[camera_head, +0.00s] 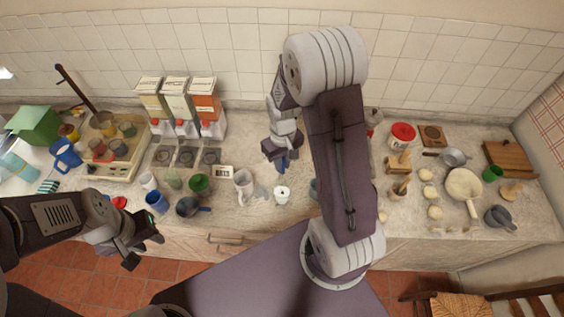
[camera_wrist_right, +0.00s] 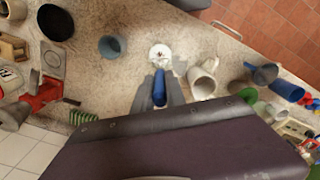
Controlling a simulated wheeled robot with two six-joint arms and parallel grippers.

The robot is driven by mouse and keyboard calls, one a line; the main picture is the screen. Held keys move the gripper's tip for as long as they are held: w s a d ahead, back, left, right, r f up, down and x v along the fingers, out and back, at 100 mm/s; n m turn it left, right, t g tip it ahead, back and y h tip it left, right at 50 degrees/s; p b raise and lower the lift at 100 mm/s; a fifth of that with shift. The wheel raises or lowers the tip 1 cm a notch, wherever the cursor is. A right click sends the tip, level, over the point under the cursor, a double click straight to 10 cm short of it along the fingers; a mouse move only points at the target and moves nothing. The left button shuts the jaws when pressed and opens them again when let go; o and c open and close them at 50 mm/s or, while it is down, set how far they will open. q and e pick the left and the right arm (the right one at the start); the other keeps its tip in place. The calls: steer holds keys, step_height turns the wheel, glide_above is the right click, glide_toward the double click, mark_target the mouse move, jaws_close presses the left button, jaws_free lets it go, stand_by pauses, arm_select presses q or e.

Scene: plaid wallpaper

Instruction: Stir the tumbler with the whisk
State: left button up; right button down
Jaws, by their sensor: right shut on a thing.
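My right gripper (camera_head: 282,164) is above the counter with its fingers pointing down. It is shut on the blue handle of the whisk (camera_wrist_right: 159,88), which also shows between the fingers in the head view (camera_head: 284,162). The whisk's wires are too small to make out. A small white tumbler (camera_head: 282,194) stands upright on the counter just in front of the gripper. In the right wrist view the tumbler (camera_wrist_right: 160,51) lies just beyond the handle's end, with small dark marks inside. I cannot tell whether the whisk enters it. My left gripper (camera_head: 142,250) is open and empty, low at the left.
A white mug (camera_head: 244,184) and a grey flat piece (camera_head: 260,192) are left of the tumbler; a blue cup (camera_wrist_right: 112,46) is on its other side. Dispensers (camera_head: 178,105) stand behind.

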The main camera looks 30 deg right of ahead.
mark_target(282, 180)
step_height(282, 180, down, 5)
steer(key=b, duration=0.3)
steer(key=shift+a+r, duration=0.15)
step_height(282, 180, down, 6)
steer(key=b, duration=0.4)
steer(key=shift+b, duration=0.4)
steer(key=shift+w+r, duration=0.1)
